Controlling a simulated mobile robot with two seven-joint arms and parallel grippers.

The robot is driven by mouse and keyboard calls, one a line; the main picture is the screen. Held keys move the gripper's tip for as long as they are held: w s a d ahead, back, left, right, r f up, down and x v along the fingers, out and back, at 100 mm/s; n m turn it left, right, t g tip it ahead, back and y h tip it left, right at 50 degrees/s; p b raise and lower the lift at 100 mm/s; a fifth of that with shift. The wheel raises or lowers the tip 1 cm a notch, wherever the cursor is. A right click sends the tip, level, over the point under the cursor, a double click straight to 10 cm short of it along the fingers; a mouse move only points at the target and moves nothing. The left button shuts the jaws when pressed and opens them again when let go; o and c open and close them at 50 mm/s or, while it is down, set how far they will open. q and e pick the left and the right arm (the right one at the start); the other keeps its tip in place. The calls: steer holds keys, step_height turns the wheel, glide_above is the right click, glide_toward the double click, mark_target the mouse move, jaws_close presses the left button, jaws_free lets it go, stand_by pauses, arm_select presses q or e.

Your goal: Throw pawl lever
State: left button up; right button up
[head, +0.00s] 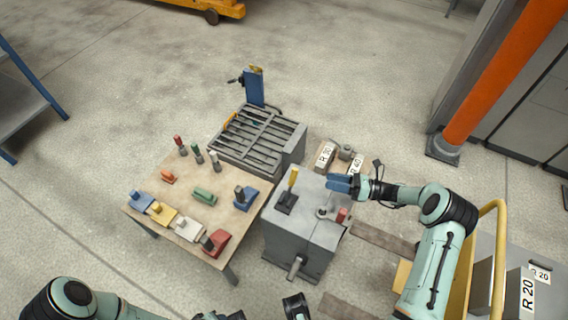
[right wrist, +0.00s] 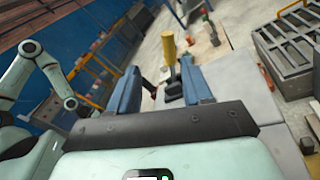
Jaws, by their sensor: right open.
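A lever with a yellow handle (head: 292,178) stands upright from a black slotted base (head: 286,203) on top of the grey machine box (head: 300,240). My right gripper (head: 340,183) has blue fingers, open and empty, above the box's right back part, to the right of the lever. In the right wrist view the yellow handle (right wrist: 168,47) shows beyond the open fingers (right wrist: 159,68), in the gap between them and apart from both. My left arm shows at the bottom edge of the head view; its gripper's jaws cannot be made out.
A red-knobbed handle (head: 341,215) and a small round knob (head: 322,212) stand on the same box. A wooden table (head: 180,215) with several coloured blocks and handles is at left. A slatted grey crate (head: 285,150) stands behind. An orange post (head: 490,85) rises at right.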

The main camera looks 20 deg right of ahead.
mark_target(294, 175)
steer(key=x, duration=0.4)
steer(key=f+b+x, duration=0.1)
steer(key=x, duration=0.4)
steer(key=f+b+x, duration=0.1)
steer(key=x, duration=0.3)
steer(key=shift+w+a, duration=0.1)
steer(key=shift+w, duration=0.25)
arm_select(q)
steer(key=shift+t+y, duration=0.3)
steer(key=shift+t, duration=0.5)
steer(key=w+f, duration=0.1)
steer(key=w+a+f, duration=0.1)
steer(key=w, duration=0.1)
steer(key=w+a+f, duration=0.1)
steer(key=shift+w, duration=0.35)
arm_select(e)
jaws_close()
